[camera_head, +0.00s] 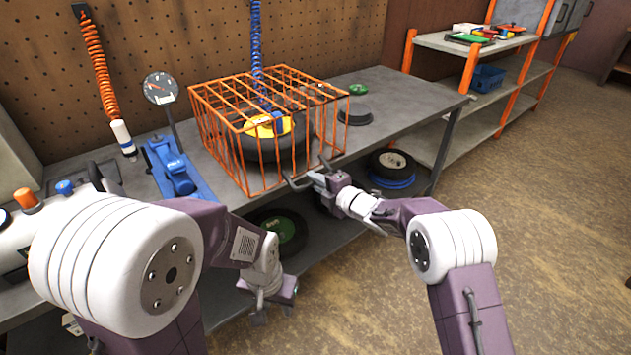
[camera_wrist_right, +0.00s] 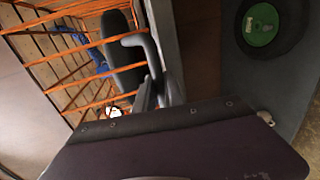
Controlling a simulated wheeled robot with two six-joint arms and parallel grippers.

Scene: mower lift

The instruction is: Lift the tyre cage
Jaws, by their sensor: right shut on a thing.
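The orange wire tyre cage (camera_head: 222,122) stands on the grey workbench. A black tyre (camera_head: 272,150) with a yellow hub lies inside it, partly hidden by the bars. My right gripper (camera_head: 312,178) is at the cage's front side, shut on a dark handle (camera_head: 327,163). The handle (camera_wrist_right: 148,58) also shows in the right wrist view beside the orange bars (camera_wrist_right: 75,62), with the finger contact partly hidden. My left gripper (camera_head: 272,316) hangs low in front of the bench, pointing down, its fingers apart and empty, away from the cage.
A blue tool (camera_head: 172,168) and a gauge (camera_head: 160,89) stand left of the cage. A blue coiled hose (camera_head: 257,45) hangs down to it. Tyres lie on the lower shelf (camera_head: 391,165). The bench (camera_head: 405,97) right of the cage is mostly clear. Open floor (camera_head: 540,200) lies right.

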